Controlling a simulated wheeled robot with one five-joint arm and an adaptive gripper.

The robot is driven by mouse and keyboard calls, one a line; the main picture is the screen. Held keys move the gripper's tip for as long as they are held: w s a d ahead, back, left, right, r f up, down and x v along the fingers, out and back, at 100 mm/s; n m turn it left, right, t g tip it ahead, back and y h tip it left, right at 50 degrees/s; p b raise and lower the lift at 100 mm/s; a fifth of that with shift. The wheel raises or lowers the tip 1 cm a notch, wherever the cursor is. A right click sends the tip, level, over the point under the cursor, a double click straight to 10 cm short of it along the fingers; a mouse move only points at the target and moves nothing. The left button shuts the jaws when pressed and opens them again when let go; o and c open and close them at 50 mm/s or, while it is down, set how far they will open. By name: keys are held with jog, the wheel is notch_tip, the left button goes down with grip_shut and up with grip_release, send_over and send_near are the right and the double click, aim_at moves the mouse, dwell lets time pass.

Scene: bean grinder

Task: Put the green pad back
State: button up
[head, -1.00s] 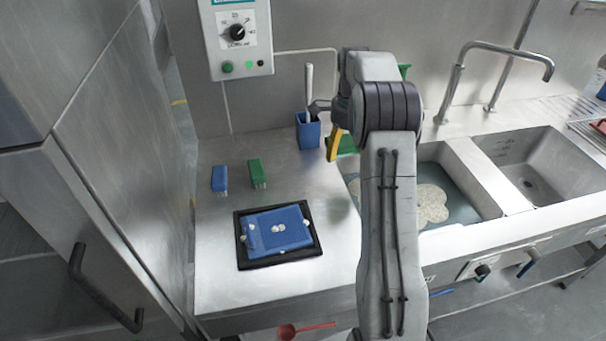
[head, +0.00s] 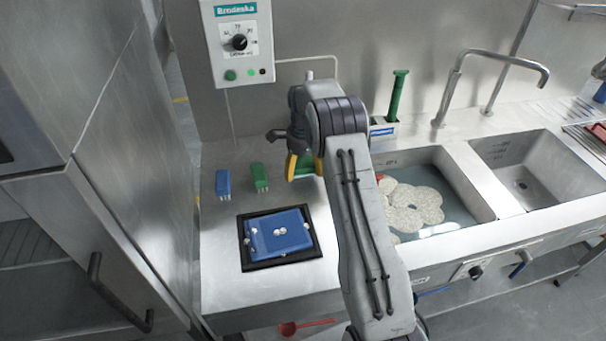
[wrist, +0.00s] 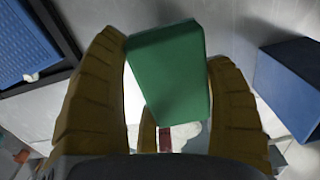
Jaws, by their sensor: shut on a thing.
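The green pad is a plain green block held between the yellow fingers of my gripper (head: 304,168). In the wrist view the green pad (wrist: 168,75) sits tilted between the two fingers. In the head view only part of the green pad (head: 306,163) shows behind the fingers. My gripper is shut on it, over the back part of the steel counter (head: 225,265). A black tray (head: 247,263) at the front of the counter holds a blue pad (head: 272,243) with several small white pieces on it.
A small blue brush (head: 223,183) and a small green brush (head: 260,176) stand left of my gripper. A blue container (wrist: 292,85) is at right in the wrist view. A green-handled tool (head: 398,95) stands behind the sink (head: 465,205). The counter's front left is clear.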

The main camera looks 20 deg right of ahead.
aim_at(303, 182)
jog(key=shift+f+p, duration=0.5)
jog(key=shift+p, duration=0.35)
jog(key=shift+f, duration=1.3)
jog(key=shift+f, duration=0.1)
jog(key=o, duration=1)
